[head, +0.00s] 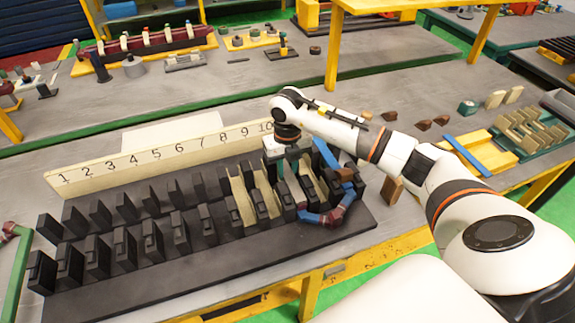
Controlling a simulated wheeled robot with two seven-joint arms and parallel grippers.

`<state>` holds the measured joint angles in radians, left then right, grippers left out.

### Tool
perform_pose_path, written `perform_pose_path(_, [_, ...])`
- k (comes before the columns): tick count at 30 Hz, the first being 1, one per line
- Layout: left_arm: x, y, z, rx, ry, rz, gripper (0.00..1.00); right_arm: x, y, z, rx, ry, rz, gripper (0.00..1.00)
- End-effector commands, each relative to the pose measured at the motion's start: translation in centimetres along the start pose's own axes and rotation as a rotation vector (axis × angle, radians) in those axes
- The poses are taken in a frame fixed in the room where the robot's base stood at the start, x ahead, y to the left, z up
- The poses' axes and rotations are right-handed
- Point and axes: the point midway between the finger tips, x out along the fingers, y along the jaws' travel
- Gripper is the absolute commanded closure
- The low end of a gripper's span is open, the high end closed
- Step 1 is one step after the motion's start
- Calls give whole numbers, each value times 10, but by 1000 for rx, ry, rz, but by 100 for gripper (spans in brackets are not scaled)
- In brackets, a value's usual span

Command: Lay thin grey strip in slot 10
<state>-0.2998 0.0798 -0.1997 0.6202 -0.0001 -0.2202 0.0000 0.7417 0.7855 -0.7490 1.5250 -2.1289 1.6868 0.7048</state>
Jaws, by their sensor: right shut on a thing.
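My right gripper (287,158) reaches in from the right and points down over the right end of the black stator block (215,258), just below the number 10 on the board. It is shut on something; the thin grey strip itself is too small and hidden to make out. The block has two rows of black teeth with slots between them. Pale liners (241,200) stand in several slots at the right end. A blue and dark red coil (328,217) loops around the front of the rightmost teeth. My left gripper does not show.
A pale number board (150,157) marked 1 to 10 stands behind the teeth. Brown wedges (423,125) and a green rack (535,137) of pale pieces lie nearby. The slots at the left look empty.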

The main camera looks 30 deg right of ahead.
Motion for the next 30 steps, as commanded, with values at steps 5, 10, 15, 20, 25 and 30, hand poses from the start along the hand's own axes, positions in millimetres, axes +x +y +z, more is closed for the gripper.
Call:
perform_pose_path(5, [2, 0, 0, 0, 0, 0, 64, 2, 0, 0, 1, 0, 0, 100])
perform_pose_path(10, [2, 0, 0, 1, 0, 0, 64, 2, 0, 0, 1, 0, 0, 100])
perform_pose_path(15, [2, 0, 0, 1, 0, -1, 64, 2, 0, 0, 0, 0, 0, 61])
perform_pose_path(20, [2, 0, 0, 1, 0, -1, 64, 2, 0, 0, 0, 0, 0, 48])
perform_pose_path(25, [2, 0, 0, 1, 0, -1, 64, 2, 0, 0, 0, 0, 0, 48])
perform_pose_path(30, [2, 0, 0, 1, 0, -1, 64, 3, 0, 0, 0, 0, 0, 48])
